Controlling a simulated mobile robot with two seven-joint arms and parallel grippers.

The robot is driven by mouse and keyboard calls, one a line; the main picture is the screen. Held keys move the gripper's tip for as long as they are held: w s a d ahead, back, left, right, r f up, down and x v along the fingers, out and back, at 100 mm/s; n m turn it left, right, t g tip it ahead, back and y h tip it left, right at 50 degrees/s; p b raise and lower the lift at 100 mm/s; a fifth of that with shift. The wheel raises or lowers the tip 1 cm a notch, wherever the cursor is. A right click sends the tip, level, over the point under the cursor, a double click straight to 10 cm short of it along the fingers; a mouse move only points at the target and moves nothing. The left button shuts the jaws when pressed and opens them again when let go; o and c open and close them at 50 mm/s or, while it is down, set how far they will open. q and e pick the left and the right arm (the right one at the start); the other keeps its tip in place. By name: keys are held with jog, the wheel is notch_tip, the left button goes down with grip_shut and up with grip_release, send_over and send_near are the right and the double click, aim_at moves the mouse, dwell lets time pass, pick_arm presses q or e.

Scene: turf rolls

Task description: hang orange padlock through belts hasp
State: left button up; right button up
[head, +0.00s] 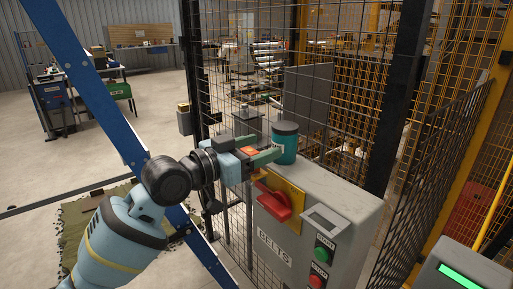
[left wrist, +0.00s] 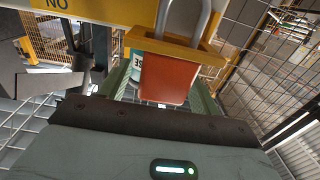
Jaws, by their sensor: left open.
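The orange padlock (head: 250,150) is between the green fingers of my left gripper (head: 262,149), just above the grey BELTS box (head: 275,248). In the left wrist view the padlock's orange body (left wrist: 165,80) shows below a yellow strip (left wrist: 172,48), with its grey shackle (left wrist: 186,20) rising above the strip. The shackle appears to pass through the strip, but the exact crossing is hidden. My left gripper (left wrist: 160,85) is open, with a finger on either side of the body. The box carries a yellow plate (head: 292,197) with a red handle (head: 272,203). My right gripper is out of view.
A teal canister (head: 285,145) stands on the box top close beside the fingertips. The box has a green button (head: 324,249) and a red button (head: 318,276). A mesh fence (head: 335,60) and dark post (head: 398,90) stand behind. Open floor lies left.

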pick_arm(q)
jog(key=v, duration=0.8)
jog(key=shift+b, duration=0.3)
jog(key=s+a+f+n+t+y, duration=0.1)
jog(key=s+a+f+n+y, duration=0.1)
jog(key=f, duration=0.9)
jog(key=s+a+f+n+y, duration=0.3)
jog(key=f, duration=0.7)
jog(key=s+a+f+n+t+y, duration=0.1)
jog(key=s+a+f+n+y, duration=0.1)
jog(key=f, duration=0.9)
jog(key=s+a+f+n+g+y, duration=0.1)
jog(key=s+a+f, duration=0.3)
jog(key=s+f, duration=0.6)
jog(key=s+a+f+g+y, duration=0.2)
jog(key=s+a+f+y, duration=0.2)
jog(key=s+f, duration=0.5)
jog(key=s, duration=0.8)
jog(key=shift+s+f+n+g+y+p, duration=0.25)
jog(key=shift+f+n+g+y+p, duration=0.05)
jog(key=shift+f+n+g+p, duration=0.1)
